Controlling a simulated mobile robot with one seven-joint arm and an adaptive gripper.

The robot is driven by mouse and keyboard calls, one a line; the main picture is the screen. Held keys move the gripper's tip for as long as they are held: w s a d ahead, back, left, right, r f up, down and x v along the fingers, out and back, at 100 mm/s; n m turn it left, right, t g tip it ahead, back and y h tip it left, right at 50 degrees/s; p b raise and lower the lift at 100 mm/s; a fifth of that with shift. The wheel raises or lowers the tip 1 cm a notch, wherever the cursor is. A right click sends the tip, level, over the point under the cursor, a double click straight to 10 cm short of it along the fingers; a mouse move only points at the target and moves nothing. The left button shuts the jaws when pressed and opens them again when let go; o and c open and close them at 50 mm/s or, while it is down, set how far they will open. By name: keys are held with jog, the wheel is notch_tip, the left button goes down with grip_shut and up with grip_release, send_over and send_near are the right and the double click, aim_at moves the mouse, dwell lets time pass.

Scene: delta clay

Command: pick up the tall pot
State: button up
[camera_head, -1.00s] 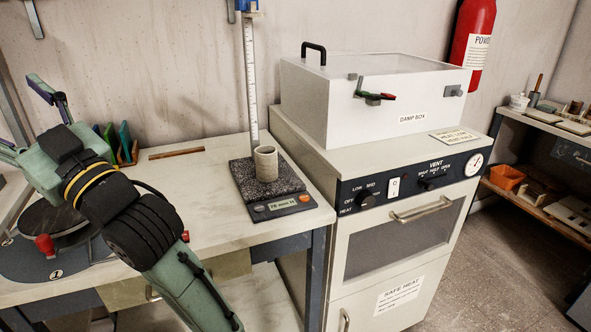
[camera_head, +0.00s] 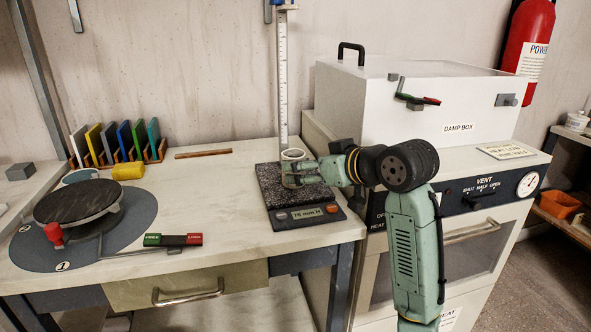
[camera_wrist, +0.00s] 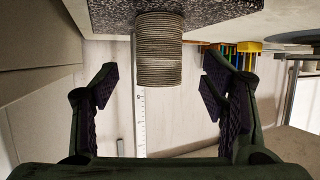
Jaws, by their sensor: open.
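The tall pot (camera_head: 291,154) is a grey ribbed cylinder standing upright on the speckled slab of the height gauge (camera_head: 318,192). In the wrist view, which looks upside down, the pot (camera_wrist: 159,52) sits centred between my spread fingers, with a gap on each side. My gripper (camera_head: 303,174) is open and reaches in from the right at the pot's height, with a finger crossing in front of it. The wrist view shows both dark finger pads (camera_wrist: 158,86) apart. The pot's lower middle is partly hidden by the finger in the head view.
The upright ruler (camera_head: 283,75) stands just behind the pot. The damp box (camera_head: 440,105) on its cabinet is to the right. A turntable (camera_head: 78,201), a rack of coloured tiles (camera_head: 125,142) and a red-green bar (camera_head: 172,240) lie left. The table between is mostly clear.

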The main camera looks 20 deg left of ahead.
jog(key=p+x, duration=0.1)
jog(key=x, duration=0.5)
jog(key=shift+w+r, duration=0.1)
jog(key=shift+r, duration=0.05)
jog(key=shift+c, duration=0.2)
jog(key=c, duration=1.4)
jog(key=shift+o, duration=0.2)
jog(key=shift+r, duration=0.15)
